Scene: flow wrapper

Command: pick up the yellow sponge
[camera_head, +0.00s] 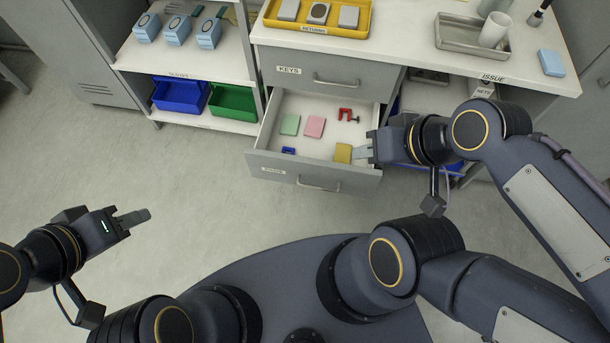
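The yellow sponge (343,153) lies in the open lower drawer (322,178), near the drawer's right front corner. My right gripper (361,153) reaches in from the right, with its fingertips just to the right of the sponge. I cannot tell whether they touch it, or how far apart the fingers are. My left gripper (136,217) is over the floor at the left, far from the drawer. Its fingers overlap in this view, so their opening is unclear. Nothing shows between them.
The drawer also holds a green pad (290,124), a pink pad (314,127), a red clamp (348,115) and a small blue item (288,151). The closed keys drawer (315,77) is above. Blue (181,94) and green (233,102) bins stand on the left shelf.

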